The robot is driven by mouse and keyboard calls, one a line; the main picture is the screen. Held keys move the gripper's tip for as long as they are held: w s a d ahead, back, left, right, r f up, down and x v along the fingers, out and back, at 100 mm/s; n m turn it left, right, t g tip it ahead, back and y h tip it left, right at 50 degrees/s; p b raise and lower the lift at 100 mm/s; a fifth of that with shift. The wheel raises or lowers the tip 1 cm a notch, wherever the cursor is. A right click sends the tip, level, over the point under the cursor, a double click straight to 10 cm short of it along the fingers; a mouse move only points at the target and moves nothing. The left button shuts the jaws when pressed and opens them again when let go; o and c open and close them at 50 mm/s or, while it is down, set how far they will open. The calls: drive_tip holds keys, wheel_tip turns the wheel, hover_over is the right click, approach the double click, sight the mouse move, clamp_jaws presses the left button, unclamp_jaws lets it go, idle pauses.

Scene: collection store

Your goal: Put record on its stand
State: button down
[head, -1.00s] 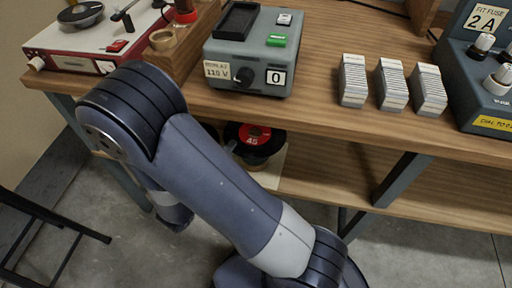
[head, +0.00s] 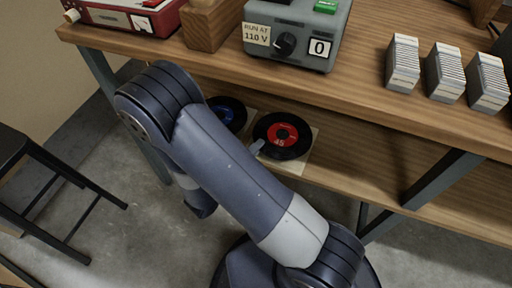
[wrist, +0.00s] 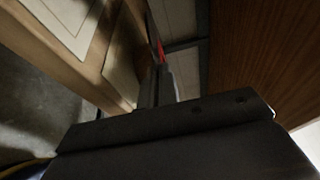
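A black record with a red "45" label (head: 283,135) shows in the head view, in front of the lower shelf, its face towards the camera. The grey fingertip of my gripper (head: 257,147) is at its left edge. In the wrist view my gripper (wrist: 157,88) appears shut on the record (wrist: 151,38), seen edge-on as a thin dark line with a bit of red. My arm hides most of the gripper in the head view. A second record with a blue label (head: 229,112) is partly behind my arm. I cannot make out a record stand.
A cream square (head: 302,166) lies on the lower shelf (head: 380,178) below the red-label record. The tabletop (head: 360,91) above holds a grey control box (head: 296,36), several card stacks (head: 403,62) and a red record player (head: 128,15). A dark stool (head: 35,165) stands left.

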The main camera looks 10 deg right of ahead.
drive_tip(key=shift+f, duration=0.2)
drive_tip(key=c, duration=1.7)
unclamp_jaws()
drive_tip(key=shift+r, duration=0.1)
drive_tip(key=shift+r, duration=0.15)
drive_tip(key=p+v, duration=0.2)
drive_tip(key=v, duration=1)
